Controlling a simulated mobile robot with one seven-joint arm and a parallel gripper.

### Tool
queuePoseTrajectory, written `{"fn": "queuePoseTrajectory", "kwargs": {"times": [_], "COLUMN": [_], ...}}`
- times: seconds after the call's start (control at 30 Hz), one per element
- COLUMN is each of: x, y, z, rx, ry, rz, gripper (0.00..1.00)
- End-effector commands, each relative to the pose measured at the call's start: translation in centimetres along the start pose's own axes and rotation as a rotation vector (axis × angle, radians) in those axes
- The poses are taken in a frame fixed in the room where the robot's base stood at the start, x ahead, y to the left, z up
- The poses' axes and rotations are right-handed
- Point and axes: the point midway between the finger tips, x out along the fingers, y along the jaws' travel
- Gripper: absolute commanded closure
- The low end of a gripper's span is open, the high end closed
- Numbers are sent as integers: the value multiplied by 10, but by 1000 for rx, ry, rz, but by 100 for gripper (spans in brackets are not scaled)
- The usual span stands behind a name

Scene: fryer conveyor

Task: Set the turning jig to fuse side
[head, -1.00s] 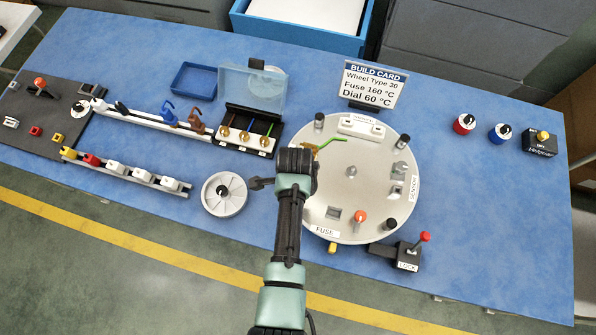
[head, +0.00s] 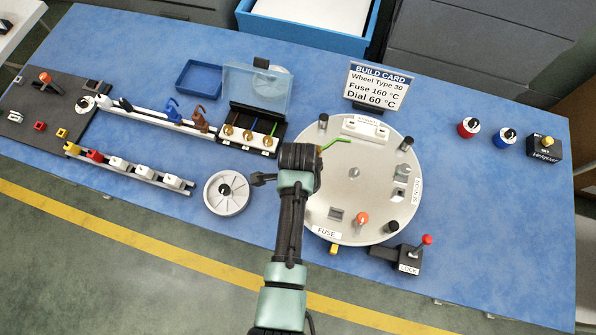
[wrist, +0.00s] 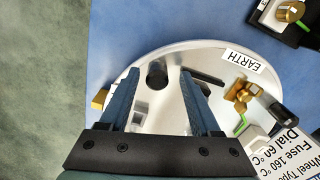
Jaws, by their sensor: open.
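The turning jig (head: 372,205) is a round pale plate on the blue bench. In the head view its FUSE label (head: 326,232) is at the front left and its SENSOR label (head: 416,191) at the right. The wrist view shows an EARTH label (wrist: 240,61) on the jig beside a brass terminal with a green wire. My gripper (wrist: 158,76) is open over the jig's left part, with a black peg (wrist: 157,72) appearing between its fingers. Contact cannot be told. My arm hides this area in the head view. The LOCK lever (head: 426,240) has a red knob, right of the jig's front.
A spoked grey wheel (head: 228,193) lies close left of my arm. The build card (head: 377,86) stands behind the jig. A clear-lidded box (head: 254,122) and part rails are at the left. Red and blue dials (head: 468,127) are at the right, with bare bench before them.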

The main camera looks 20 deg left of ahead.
Motion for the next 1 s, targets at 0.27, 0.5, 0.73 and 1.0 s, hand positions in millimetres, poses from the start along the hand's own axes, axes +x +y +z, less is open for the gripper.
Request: {"fn": "queuePoseTrajectory", "kwargs": {"times": [0.27, 0.5, 0.73, 1.0], "x": [-55, -99, -114, -115], "y": [-1, -2, 0, 0], "z": [0, 0, 0, 0], "rx": [0, 0, 0, 0], "ry": [0, 0, 0, 0], "rz": [-6, -5, -2, -1], "gripper": [36, 36, 36, 36]}}
